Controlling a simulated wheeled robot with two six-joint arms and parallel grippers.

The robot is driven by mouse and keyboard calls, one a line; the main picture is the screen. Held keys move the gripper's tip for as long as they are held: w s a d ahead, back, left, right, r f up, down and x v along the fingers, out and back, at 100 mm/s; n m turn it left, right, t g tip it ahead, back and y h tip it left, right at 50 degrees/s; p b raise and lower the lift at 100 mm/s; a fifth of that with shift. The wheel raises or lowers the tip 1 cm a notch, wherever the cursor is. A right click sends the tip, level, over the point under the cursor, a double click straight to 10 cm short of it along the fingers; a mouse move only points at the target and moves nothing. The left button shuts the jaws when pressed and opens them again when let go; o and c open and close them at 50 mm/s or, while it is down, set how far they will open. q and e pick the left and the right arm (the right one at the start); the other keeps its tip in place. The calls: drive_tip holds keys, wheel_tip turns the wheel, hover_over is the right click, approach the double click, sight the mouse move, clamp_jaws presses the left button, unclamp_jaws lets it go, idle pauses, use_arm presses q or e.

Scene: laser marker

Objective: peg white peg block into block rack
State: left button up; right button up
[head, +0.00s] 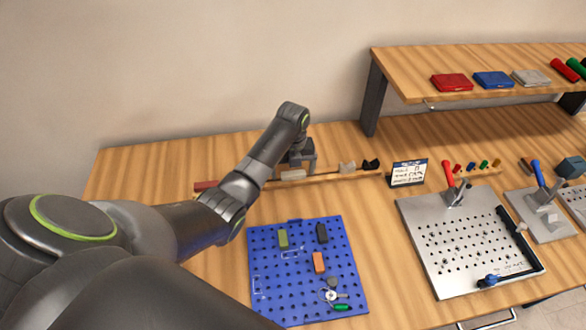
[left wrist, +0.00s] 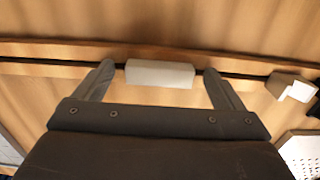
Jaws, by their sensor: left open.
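The white peg block (left wrist: 160,74) lies lengthwise at the wooden block rack (left wrist: 45,58) in the left wrist view. In the head view the white peg block (head: 293,175) shows below my left gripper (head: 298,166), at the long wooden rack strip (head: 325,177) along the back of the table. My left gripper is open, with one finger beyond each end of the block and visible gaps at both ends. Whether the block sits fully in the rack's dark groove I cannot tell. My right gripper is not in view.
A pale angled block (head: 347,167) and a black block (head: 371,164) stand right of the gripper; a red block (head: 205,185) is left. A blue pegboard (head: 262,300) with several blocks lies in front. A small sign (head: 408,173) and a metal plate (head: 430,245) are right.

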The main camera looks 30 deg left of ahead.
use_arm(q)
wheel_tip(320, 180, up, 18)
drive_tip(key=p, duration=0.8)
drive_tip(key=shift+f, duration=0.25)
drive_tip(key=shift+f, duration=0.1)
